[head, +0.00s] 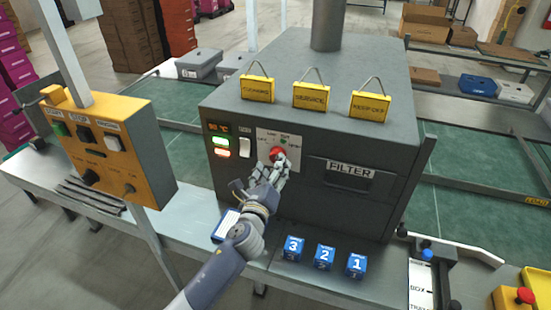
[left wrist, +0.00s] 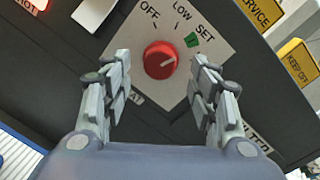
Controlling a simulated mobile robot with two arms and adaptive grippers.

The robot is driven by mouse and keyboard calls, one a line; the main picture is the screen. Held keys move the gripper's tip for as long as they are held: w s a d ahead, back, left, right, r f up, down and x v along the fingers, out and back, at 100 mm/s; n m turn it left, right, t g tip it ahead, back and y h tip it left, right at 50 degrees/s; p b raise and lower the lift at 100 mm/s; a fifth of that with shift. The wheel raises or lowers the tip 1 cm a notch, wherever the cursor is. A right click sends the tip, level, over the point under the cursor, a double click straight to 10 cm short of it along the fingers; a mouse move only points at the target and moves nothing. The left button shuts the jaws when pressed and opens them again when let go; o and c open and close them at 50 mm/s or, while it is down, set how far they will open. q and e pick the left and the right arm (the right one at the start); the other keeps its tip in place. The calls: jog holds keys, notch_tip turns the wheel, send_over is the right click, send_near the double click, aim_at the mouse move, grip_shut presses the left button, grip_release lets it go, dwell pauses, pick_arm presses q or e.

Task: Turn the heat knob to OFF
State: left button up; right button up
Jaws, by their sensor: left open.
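In the left wrist view the knob (left wrist: 160,60) shows a light pointer mark aimed to the upper right, toward the SET side. The labels OFF, LOW and SET run from left to right above it, with a green mark by SET. My left gripper (left wrist: 162,88) is open, with one finger on each side of the knob and gaps visible between. In the head view this gripper (head: 273,172) is right at the knob and partly covers it. My right gripper is not in view.
Lit green and red indicators (head: 221,147) and a white switch (head: 245,148) are left of the knob. The FILTER slot (head: 347,174) is to the right. Yellow signs (head: 311,96) stand on top. Blue numbered blocks (head: 325,257) lie on the ledge below. An orange control box (head: 108,150) stands left.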

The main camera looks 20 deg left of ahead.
pick_arm(q)
jog(key=w, duration=0.3)
jog(key=shift+w, duration=0.35)
jog(key=c, duration=1.1)
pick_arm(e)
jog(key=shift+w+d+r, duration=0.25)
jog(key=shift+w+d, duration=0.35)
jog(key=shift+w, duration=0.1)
